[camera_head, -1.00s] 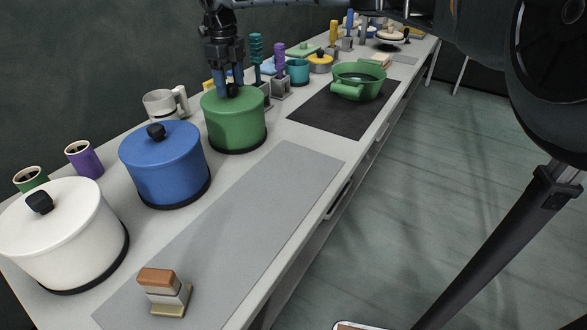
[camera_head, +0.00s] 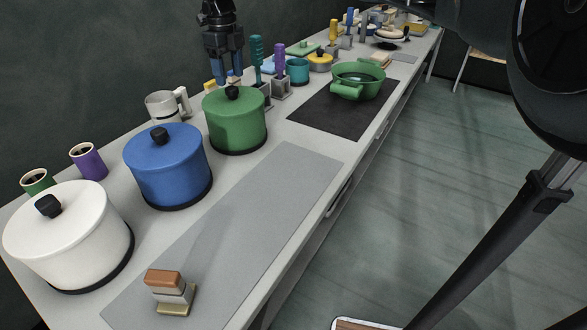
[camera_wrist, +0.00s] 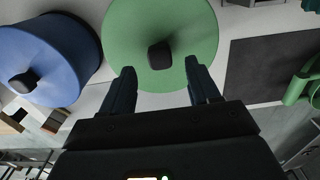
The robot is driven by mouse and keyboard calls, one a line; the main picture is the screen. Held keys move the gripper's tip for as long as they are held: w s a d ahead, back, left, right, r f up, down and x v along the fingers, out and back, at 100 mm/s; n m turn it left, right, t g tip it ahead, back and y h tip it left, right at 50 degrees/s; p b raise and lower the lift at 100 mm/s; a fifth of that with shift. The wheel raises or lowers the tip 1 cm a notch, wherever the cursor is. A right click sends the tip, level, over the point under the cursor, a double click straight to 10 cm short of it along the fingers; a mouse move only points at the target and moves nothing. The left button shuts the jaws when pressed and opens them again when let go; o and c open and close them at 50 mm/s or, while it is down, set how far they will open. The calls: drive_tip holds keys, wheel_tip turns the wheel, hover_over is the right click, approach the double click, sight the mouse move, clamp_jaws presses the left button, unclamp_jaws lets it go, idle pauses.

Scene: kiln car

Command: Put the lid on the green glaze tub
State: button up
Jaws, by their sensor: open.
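The green glaze tub (camera_head: 238,128) stands upright on the bench, right of the blue tub. Its green lid (camera_head: 222,101) with a black knob (camera_head: 232,92) sits on top of it. The lid (camera_wrist: 185,25) and knob (camera_wrist: 160,55) also show in the wrist view. My gripper (camera_head: 229,80) is open just above the lid, apart from the knob. In the wrist view my gripper (camera_wrist: 160,82) has its two fingers spread, with nothing between them. The knob lies beyond the fingertips.
A blue lidded tub (camera_head: 168,172) and a white lidded tub (camera_head: 70,240) stand to the left. A green two-handled pot (camera_head: 358,82) sits on a dark mat (camera_head: 325,112) to the right. Stacked blocks (camera_head: 168,290) lie on the grey mat (camera_head: 240,215), which is otherwise clear.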

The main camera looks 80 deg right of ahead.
drive_tip(key=shift+r+p, duration=1.2)
drive_tip(key=shift+r, duration=0.8)
wheel_tip(320, 180, up, 8)
drive_tip(key=b, duration=0.1)
drive_tip(key=shift+f, duration=0.15)
